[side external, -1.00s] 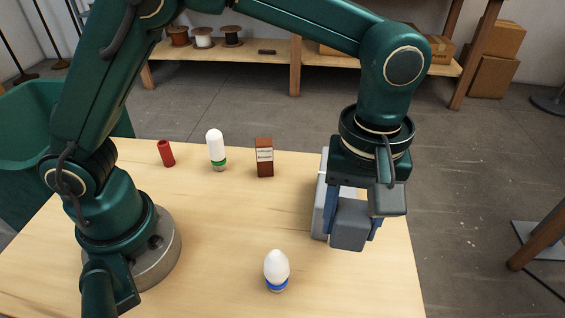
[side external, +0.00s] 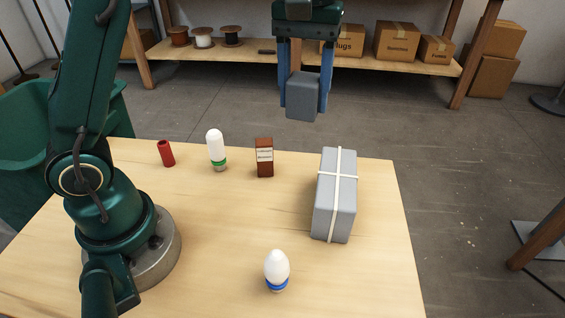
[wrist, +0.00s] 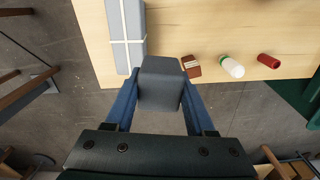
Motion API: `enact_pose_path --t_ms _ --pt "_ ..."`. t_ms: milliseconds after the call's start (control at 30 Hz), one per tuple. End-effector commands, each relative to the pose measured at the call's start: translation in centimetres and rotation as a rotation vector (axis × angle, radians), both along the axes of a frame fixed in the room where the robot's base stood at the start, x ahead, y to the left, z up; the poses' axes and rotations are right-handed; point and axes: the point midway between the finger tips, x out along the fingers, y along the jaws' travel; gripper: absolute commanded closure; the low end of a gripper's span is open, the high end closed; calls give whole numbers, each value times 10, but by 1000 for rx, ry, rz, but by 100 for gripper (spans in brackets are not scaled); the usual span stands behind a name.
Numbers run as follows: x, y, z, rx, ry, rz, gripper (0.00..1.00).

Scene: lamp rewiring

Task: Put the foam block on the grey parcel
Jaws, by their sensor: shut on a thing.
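My gripper (side external: 302,103) is shut on the foam block (side external: 303,96), a dark grey cube, and holds it high in the air. In the side external view it appears beyond the table's far edge. The block also shows between the blue fingers in the wrist view (wrist: 160,84). The grey parcel (side external: 325,205), tied with white string, lies on the right part of the table, and its top is bare. It also shows at the upper left of the wrist view (wrist: 116,20). The block is well apart from the parcel.
On the wooden table (side external: 200,270) stand a blue-banded white bulb (side external: 277,268), a green-banded white bulb (side external: 215,148), a brown box (side external: 264,158) and a red cylinder (side external: 166,153). A green bin (side external: 30,140) stands at the left. Shelves with cartons are behind.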

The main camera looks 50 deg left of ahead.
Motion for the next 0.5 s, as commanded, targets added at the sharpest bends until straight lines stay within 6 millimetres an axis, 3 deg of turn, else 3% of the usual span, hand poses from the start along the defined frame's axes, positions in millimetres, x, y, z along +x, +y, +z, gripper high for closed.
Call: enact_pose_path --t_ms 100,267,367,500 --pt "7 31 12 0 -1 79 96" --pt "10 49 15 0 3 143 96" --pt "12 44 10 0 4 152 96" --pt "15 18 -6 0 6 146 96"
